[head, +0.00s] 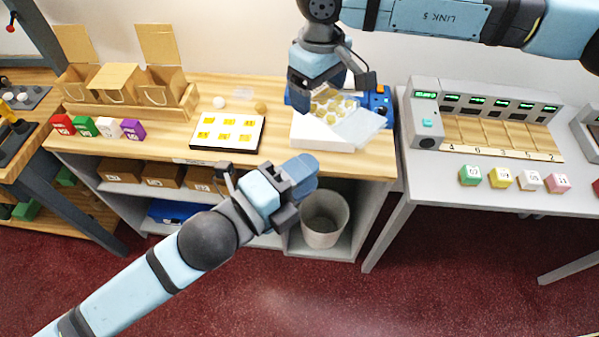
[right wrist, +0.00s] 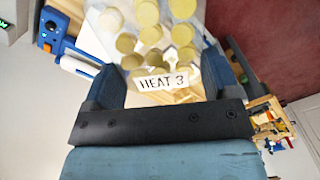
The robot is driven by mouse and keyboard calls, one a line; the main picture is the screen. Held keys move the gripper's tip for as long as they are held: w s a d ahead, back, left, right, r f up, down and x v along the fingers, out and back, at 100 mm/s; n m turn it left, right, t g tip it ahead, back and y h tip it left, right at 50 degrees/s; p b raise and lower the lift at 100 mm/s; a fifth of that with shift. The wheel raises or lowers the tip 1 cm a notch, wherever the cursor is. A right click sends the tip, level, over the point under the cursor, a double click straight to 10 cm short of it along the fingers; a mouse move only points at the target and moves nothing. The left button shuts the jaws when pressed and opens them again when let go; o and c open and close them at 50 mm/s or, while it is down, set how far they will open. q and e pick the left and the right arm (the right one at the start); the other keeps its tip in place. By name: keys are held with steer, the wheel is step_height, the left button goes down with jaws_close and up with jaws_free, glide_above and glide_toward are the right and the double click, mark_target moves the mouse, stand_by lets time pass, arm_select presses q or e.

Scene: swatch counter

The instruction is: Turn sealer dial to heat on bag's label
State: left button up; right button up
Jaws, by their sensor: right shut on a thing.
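My right gripper (head: 322,86) is shut on a clear bag (head: 334,104) of round yellowish pieces, over the back of the counter. In the right wrist view the bag (right wrist: 150,40) lies between the fingers (right wrist: 155,88), and its white label (right wrist: 163,80) reads "HEAT 3". The blue sealer (head: 379,100) stands just right of the bag, partly hidden by it and the gripper. It also shows at the left of the right wrist view (right wrist: 56,30); its dial setting is too small to read. My left gripper (head: 304,176) is empty, its fingers together, in front of the counter edge.
A white tray (head: 305,130) lies under the bag. Left of it are a board with yellow cards (head: 228,146), several colored blocks (head: 105,127) and cardboard boxes (head: 113,84). A grey bin (head: 325,220) stands below. The right table holds a displayed rack (head: 490,112) and more blocks (head: 513,179).

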mark_target(358, 136)
arm_select(q)
steer(key=x, duration=1.1)
steer(key=shift+w+d, duration=0.15)
steer(key=shift+w, duration=0.05)
steer(key=shift+c, duration=0.2)
